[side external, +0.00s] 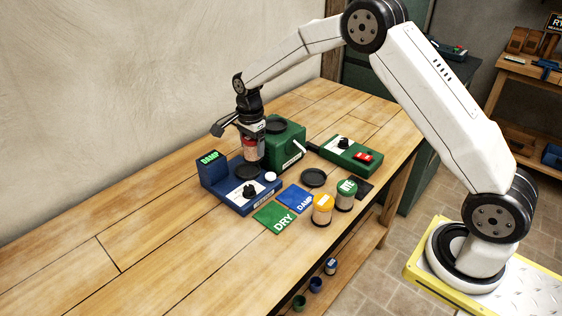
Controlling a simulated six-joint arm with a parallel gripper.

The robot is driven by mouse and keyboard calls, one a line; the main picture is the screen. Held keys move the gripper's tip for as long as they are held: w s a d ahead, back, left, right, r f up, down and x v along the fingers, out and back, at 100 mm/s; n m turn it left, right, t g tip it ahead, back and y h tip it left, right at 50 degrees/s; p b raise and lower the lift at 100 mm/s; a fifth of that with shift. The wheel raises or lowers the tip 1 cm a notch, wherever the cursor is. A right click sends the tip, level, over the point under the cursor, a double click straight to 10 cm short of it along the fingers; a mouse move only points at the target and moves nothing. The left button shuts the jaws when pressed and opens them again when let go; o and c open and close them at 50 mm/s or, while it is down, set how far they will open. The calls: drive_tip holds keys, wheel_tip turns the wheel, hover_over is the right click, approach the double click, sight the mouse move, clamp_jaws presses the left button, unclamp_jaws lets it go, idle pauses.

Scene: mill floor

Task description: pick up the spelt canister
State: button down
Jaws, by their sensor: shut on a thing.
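My gripper (250,132) points down at the back of the bench, over the blue moisture-type device. It is shut on a canister with a red band (250,150), held upright just above or on the device's dark round plate; I cannot tell if they touch. Its label is too small to read, so I cannot tell if it is the spelt canister. A canister with a yellow-orange top (323,207) and one with a green top (346,192) stand upright near the front edge. Their lettering is not clear enough to name the grain.
The blue device (233,195) shows DAMP on its display. A green DRY mat (273,215) and a blue DAMP mat (297,198) lie before it. A green machine (284,150) and green switch box (347,155) stand behind. The bench's left side (110,210) is clear.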

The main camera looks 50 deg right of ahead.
drive_tip(key=s+r, duration=0.6)
drive_tip(key=s, duration=0.5)
drive_tip(key=shift+a+r, duration=0.15)
drive_tip(key=shift+r, duration=0.15)
drive_tip(key=shift+s, duration=0.1)
drive_tip(key=shift+s, duration=0.1)
drive_tip(key=s+d+f, duration=0.2)
drive_tip(key=s, duration=1.3)
drive_tip(key=shift+d+f, duration=0.2)
drive_tip(key=shift+f, duration=0.1)
